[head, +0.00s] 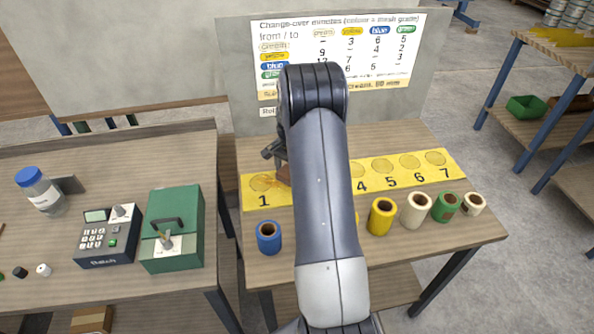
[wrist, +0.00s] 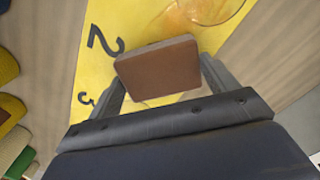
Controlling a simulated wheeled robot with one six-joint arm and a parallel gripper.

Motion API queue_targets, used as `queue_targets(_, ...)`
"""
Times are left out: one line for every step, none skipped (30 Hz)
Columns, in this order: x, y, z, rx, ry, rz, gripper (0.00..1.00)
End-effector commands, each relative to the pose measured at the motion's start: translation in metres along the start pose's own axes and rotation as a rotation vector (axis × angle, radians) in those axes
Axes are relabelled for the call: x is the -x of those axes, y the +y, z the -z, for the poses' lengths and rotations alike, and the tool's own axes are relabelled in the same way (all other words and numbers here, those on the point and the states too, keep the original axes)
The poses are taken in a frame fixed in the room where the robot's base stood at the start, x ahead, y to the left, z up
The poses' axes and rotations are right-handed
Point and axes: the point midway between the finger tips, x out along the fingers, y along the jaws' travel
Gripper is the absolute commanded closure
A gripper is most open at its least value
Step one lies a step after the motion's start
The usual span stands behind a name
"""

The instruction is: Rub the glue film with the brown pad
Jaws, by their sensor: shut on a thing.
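The brown pad (wrist: 158,70) shows in the wrist view between the two fingers of my gripper (wrist: 160,85), which is shut on it. In the head view the pad (head: 284,174) is partly hidden by my arm, near spot 1 of the yellow strip (head: 390,182). My gripper (head: 275,155) is above the left end of that strip. In the wrist view a shiny round film (wrist: 208,10) lies on the strip just beyond the pad, near the number 2. I cannot tell whether the pad touches the strip.
Rolls stand along the table's front: blue (head: 268,237), yellow (head: 381,216), cream (head: 415,209), green (head: 446,206). A sign board (head: 400,60) stands behind. On the left table are a green box (head: 172,228), a keypad device (head: 108,236) and a blue-capped jar (head: 39,191).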

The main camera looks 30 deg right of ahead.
Motion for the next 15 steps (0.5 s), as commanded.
queue_targets(-0.002, -0.004, -0.004, 0.002, -0.001, 0.000, 0.37)
queue_targets(-0.002, -0.005, -0.006, 0.001, -0.001, -0.001, 0.37)
queue_targets(-0.002, -0.007, -0.008, 0.000, -0.002, -0.001, 0.37)
queue_targets(-0.002, -0.008, -0.008, 0.000, -0.002, -0.001, 0.37)
queue_targets(-0.002, -0.008, -0.009, 0.000, -0.002, -0.001, 0.37)
queue_targets(-0.002, -0.009, -0.010, 0.000, -0.003, -0.001, 0.37)
queue_targets(-0.002, -0.009, -0.010, 0.000, -0.003, -0.001, 0.37)
queue_targets(-0.002, -0.009, -0.011, 0.000, -0.003, -0.001, 0.37)
queue_targets(-0.003, -0.011, -0.012, 0.000, -0.003, -0.001, 0.37)
queue_targets(-0.003, -0.012, -0.013, 0.001, -0.003, -0.001, 0.37)
queue_targets(-0.003, -0.013, -0.015, 0.001, -0.004, -0.001, 0.37)
queue_targets(-0.003, -0.016, -0.017, 0.001, -0.004, -0.002, 0.37)
queue_targets(-0.003, -0.018, -0.019, 0.001, -0.004, -0.002, 0.37)
queue_targets(-0.002, -0.019, -0.021, 0.001, -0.004, -0.002, 0.37)
queue_targets(-0.002, -0.022, -0.024, 0.001, -0.004, -0.002, 0.37)
